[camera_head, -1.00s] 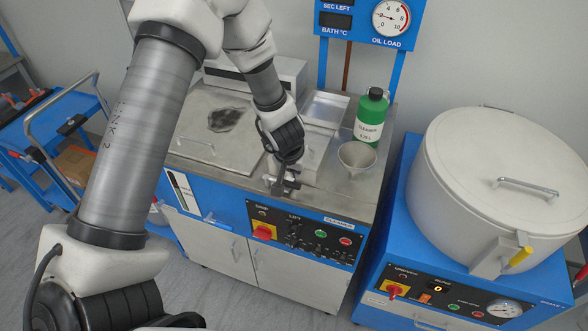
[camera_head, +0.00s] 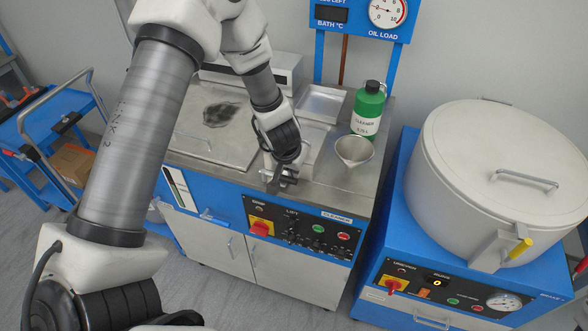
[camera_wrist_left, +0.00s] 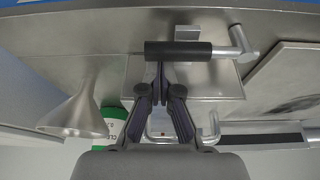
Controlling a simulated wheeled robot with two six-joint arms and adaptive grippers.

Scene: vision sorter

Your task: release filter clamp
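The clamp handle shows in the left wrist view as a black grip (camera_wrist_left: 178,49) on a bent metal lever (camera_wrist_left: 241,43), with a small metal block beside it. My left gripper (camera_wrist_left: 161,75) is at the black grip, its two fingertips drawn almost together and pointing at the side of it. Whether the tips touch the grip I cannot tell. In the head view my left gripper (camera_head: 282,178) is low over the front edge of the blue cleaning bench (camera_head: 205,175), and it hides most of the clamp. My right gripper is not in view.
A metal funnel (camera_head: 354,150) and a green bottle (camera_head: 368,108) stand right of the gripper. A control panel (camera_head: 300,230) lies below the bench edge. A large white drum (camera_head: 480,190) on a blue base stands right. A blue trolley (camera_head: 60,130) is at left.

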